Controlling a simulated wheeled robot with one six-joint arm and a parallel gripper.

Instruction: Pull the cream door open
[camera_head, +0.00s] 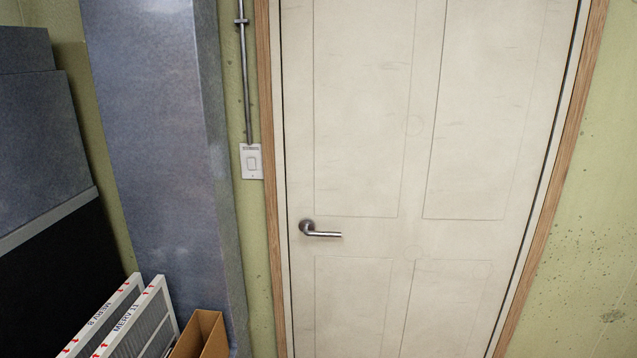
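The cream door (415,236) fills the middle and right of the head view and sits shut in its wooden frame (572,125). It has faint panel outlines. A metal lever handle (322,233) is on the door's left side, its lever level and pointing right. The bottom of the door is outside the view. My gripper is not in view.
A white switch plate (251,161) with a metal conduit is on the green wall left of the door. Grey-blue ducting (155,130) stands further left. Two white-framed filters (142,322) and a cardboard box (203,337) are at the lower left, near the door frame.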

